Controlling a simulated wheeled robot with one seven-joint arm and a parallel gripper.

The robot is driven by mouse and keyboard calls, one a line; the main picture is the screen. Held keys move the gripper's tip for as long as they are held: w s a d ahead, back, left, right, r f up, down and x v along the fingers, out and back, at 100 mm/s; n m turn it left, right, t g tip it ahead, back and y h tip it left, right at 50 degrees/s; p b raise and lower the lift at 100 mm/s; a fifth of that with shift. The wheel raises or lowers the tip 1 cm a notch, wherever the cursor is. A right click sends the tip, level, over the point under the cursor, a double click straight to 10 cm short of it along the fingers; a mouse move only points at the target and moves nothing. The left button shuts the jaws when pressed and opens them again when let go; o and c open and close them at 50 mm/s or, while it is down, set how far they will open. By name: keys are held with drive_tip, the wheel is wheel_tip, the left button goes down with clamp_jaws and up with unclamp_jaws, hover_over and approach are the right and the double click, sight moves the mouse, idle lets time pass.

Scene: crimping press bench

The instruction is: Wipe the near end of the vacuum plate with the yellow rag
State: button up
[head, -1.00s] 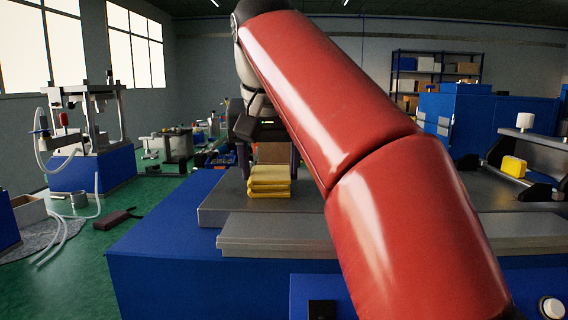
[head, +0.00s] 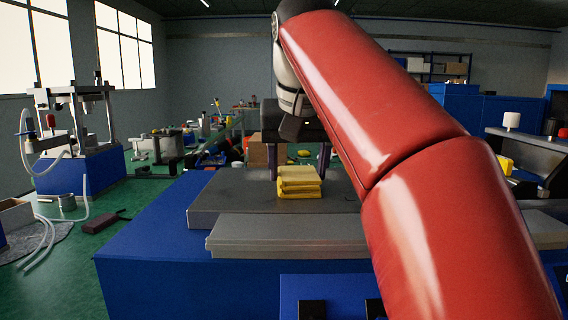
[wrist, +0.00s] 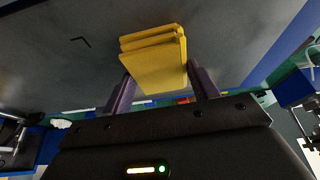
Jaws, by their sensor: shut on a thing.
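The yellow rag (head: 299,183) is a folded, layered block. My gripper (head: 299,172) points down and is shut on it, with a dark finger at each side. The rag sits on or just above a dark grey flat slab (head: 222,196), which looks like the vacuum plate; contact is hard to confirm. In the wrist view the rag (wrist: 155,62) shows between the two fingers (wrist: 162,88) against the grey surface (wrist: 60,60). My red arm hides the slab's right part.
A lighter grey bar (head: 285,234) lies along the front of the slab on the blue bench (head: 150,245). A brown box (head: 262,154) is behind the gripper. At right is equipment with a white cylinder (head: 511,120) and a yellow block (head: 504,165). The slab left of the rag is clear.

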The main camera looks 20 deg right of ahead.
sight(285, 167)
drive_tip(key=shift+s+d+f, duration=0.1)
drive_tip(key=shift+s+d, duration=0.15)
drive_tip(key=shift+d, duration=0.35)
drive_tip(key=shift+s+d, duration=0.2)
drive_tip(key=shift+d, duration=0.35)
